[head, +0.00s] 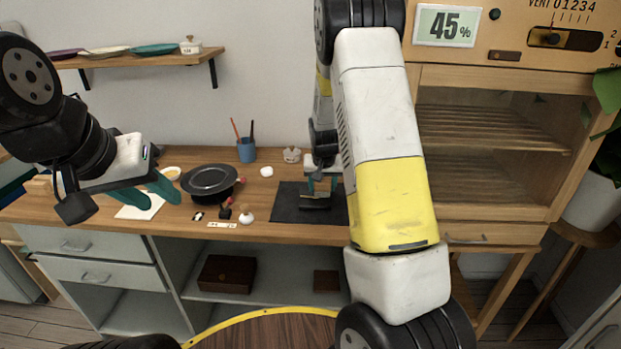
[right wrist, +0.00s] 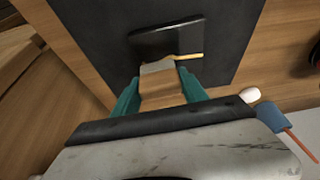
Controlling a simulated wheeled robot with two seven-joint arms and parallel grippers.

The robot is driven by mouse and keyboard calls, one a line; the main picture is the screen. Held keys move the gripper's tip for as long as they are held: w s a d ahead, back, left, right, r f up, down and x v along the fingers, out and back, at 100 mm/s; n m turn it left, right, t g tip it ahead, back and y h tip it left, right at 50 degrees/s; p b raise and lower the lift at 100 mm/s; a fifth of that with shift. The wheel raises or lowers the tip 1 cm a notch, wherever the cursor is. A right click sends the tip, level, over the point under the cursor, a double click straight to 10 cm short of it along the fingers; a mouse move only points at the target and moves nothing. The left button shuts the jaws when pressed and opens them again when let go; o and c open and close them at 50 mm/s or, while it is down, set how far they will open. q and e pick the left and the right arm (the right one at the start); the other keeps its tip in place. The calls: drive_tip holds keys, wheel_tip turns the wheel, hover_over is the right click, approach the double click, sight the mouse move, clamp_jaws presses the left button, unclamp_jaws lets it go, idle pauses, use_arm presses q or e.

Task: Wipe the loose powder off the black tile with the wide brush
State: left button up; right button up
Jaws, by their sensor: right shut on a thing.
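The black tile (head: 316,204) lies on a dark mat on the wooden bench; in the right wrist view it is a glossy dark slab (right wrist: 150,42). My right gripper (right wrist: 160,86) is shut on the wide brush (right wrist: 160,92), seen as a wooden block with a pale lower edge. The brush is at the tile's near edge; I cannot tell whether it touches. A thin golden strip (right wrist: 188,57) shows beside it; I cannot make out loose powder. My left gripper (head: 158,197) is open and empty above a white sheet at the left.
The dark mat (head: 285,204) has bare room left of the tile. A black round dish (head: 209,179), small pots and tools stand between the grippers. A blue cup (head: 246,151) with brushes is behind. A wooden cabinet (head: 490,190) borders the right side.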

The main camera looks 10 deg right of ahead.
drive_tip(key=shift+s+a, duration=0.25)
drive_tip(key=shift+s, duration=0.15)
drive_tip(key=shift+w+d, duration=0.1)
drive_tip(key=shift+w, duration=0.1)
drive_tip(key=shift+s+r, duration=0.1)
drive_tip(key=shift+s, duration=0.1)
drive_tip(key=shift+w, duration=0.25)
drive_tip(key=shift+s, duration=0.3)
drive_tip(key=shift+w+a, duration=0.45)
drive_tip(key=shift+a, duration=0.3)
drive_tip(key=shift+s+a, duration=0.15)
drive_tip(key=shift+a, duration=0.7)
drive_tip(key=shift+w+a, duration=0.55)
drive_tip(key=shift+w, duration=0.1)
